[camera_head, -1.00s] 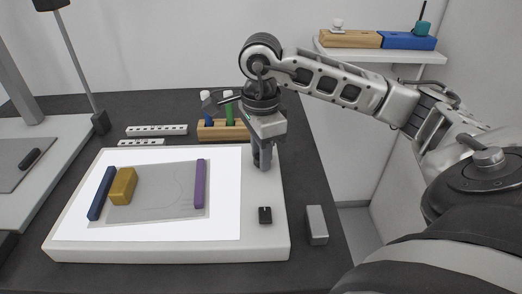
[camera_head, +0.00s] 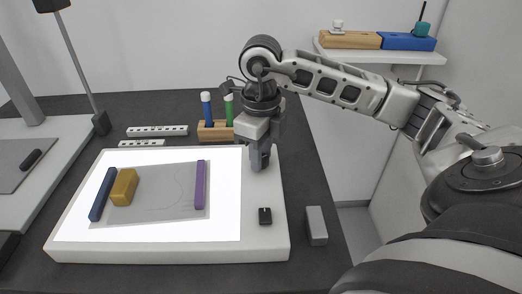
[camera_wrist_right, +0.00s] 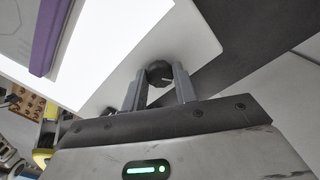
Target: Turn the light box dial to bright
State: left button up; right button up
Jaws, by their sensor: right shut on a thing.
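The light box (camera_head: 270,240) is a white slab with a glowing white panel (camera_head: 225,222). My right gripper (camera_head: 261,165) points down at its right border, near the back corner. In the right wrist view a round dark dial (camera_wrist_right: 158,71) with a pale mark line sits on that border between my two fingers. The gripper is shut on the dial. In the head view the fingers hide the dial. My left gripper is not in view.
On the panel lie a translucent sheet (camera_head: 150,208), a blue bar (camera_head: 102,194), a yellow block (camera_head: 123,187) and a purple bar (camera_head: 200,185). A grey block (camera_head: 316,225) and a wooden pen holder (camera_head: 214,131) stand nearby.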

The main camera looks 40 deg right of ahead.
jog(key=m, duration=0.3)
jog(key=shift+m, duration=0.4)
jog(key=m, duration=0.2)
jog(key=shift+m+p, duration=0.3)
jog(key=shift+p, duration=0.05)
jog(key=m, duration=0.2)
jog(key=shift+m, duration=0.4)
jog(key=m+p, duration=0.1)
jog(key=m, duration=0.4)
jog(key=shift+d, duration=0.1)
jog(key=m+p, duration=0.1)
jog(key=m, duration=0.3)
jog(key=shift+r, duration=0.1)
jog(key=m+p, duration=0.1)
jog(key=m, duration=0.2)
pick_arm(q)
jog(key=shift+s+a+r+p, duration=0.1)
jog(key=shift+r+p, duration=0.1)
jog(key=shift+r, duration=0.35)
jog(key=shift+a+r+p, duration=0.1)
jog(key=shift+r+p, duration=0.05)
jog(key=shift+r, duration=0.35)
pick_arm(e)
jog(key=shift+m, duration=1.7)
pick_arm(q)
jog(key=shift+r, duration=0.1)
